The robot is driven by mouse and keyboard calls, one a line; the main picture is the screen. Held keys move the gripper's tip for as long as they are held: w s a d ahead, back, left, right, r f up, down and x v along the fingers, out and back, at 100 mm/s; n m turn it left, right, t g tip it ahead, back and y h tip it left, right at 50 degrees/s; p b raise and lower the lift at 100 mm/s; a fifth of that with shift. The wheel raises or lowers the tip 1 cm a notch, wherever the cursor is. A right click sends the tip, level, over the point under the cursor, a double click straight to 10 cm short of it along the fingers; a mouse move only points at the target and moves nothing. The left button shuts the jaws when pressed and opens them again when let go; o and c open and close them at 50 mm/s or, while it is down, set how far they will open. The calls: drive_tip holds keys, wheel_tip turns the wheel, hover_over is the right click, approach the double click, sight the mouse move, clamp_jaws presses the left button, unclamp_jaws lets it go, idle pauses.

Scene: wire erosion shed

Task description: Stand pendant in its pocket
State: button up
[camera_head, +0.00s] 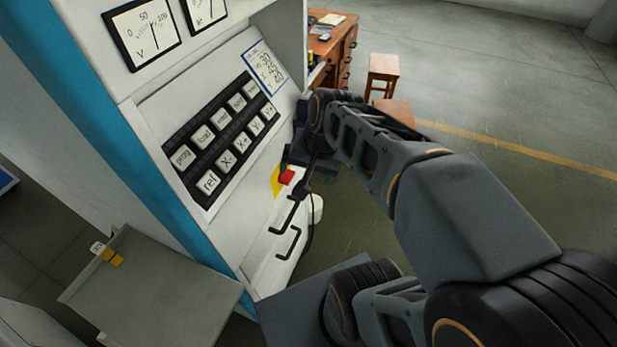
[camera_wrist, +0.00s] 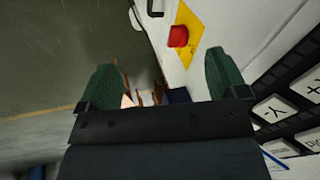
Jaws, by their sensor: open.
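I cannot make out the pendant or its pocket for sure in either view. A dark blue piece (camera_wrist: 178,95) shows between my fingers in the wrist view, beyond them by the edge of the white cabinet; I cannot tell what it is. In the head view, a dark blue patch (camera_head: 301,110) shows at the cabinet's far edge, partly behind my arm. My gripper (camera_wrist: 160,78) is open, its two green fingers apart with nothing held between them. In the head view my wrist hides most of the gripper, in front of the cabinet face.
A red button (camera_head: 287,176) on a yellow plate and black handles (camera_head: 288,243) are close to my wrist. The key panel (camera_head: 222,140) is left of it. A grey shelf (camera_head: 170,290) juts out lower left. A wooden desk (camera_head: 335,40) and stool (camera_head: 383,68) stand beyond; open floor lies right.

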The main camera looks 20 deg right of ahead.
drive_tip(key=shift+s+a+f+n+t+h, duration=0.2)
drive_tip(key=shift+s+n+h, duration=0.2)
drive_tip(key=shift+n, duration=0.65)
drive_tip(key=shift+s+a+f+n+t+h, duration=0.2)
drive_tip(key=shift+s+n, duration=0.25)
drive_tip(key=shift+n, duration=0.65)
drive_tip(key=shift+s+a+f+n+h, duration=0.15)
drive_tip(key=shift+s+n+h, duration=0.3)
drive_tip(key=shift+n, duration=0.6)
